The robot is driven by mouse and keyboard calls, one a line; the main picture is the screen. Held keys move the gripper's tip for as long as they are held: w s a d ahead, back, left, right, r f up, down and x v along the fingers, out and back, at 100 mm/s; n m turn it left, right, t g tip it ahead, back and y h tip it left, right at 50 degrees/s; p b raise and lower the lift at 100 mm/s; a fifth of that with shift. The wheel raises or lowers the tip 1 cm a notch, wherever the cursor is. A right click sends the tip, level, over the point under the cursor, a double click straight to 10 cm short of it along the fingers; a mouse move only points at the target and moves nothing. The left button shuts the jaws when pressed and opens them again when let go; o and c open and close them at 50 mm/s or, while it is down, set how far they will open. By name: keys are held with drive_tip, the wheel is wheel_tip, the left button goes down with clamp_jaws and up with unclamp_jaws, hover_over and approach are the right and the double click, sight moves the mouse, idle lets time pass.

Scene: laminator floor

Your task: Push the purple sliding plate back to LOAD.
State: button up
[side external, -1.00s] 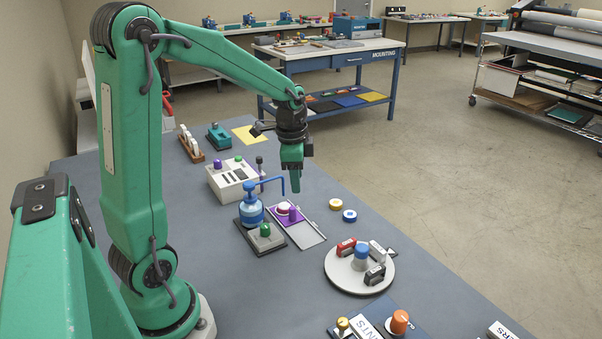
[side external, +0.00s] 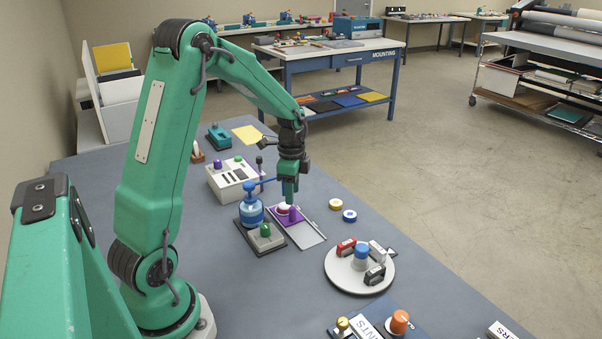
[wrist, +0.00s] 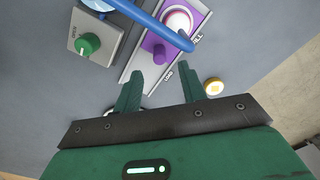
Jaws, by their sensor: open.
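The purple sliding plate (side external: 283,217) sits at the far end of its grey track (side external: 308,238), close to the blue press (side external: 251,209). It carries an upright purple knob (side external: 293,214) and a round white and pink piece (side external: 283,208). In the wrist view the plate (wrist: 148,44) lies at the upper end of the track, and the LOAD label (wrist: 167,77) is beside the bare lower end. My gripper (side external: 290,200) is open and points down just above the plate. In the wrist view the knob (wrist: 159,54) appears just beyond and between my open gripper's fingers (wrist: 157,72).
The blue press arm reaches over the plate near my gripper. A green knob (side external: 265,230) stands on a grey base beside the track.

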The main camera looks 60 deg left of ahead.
sight(292, 207)
drive_tip(key=shift+f, duration=3.25)
clamp_jaws()
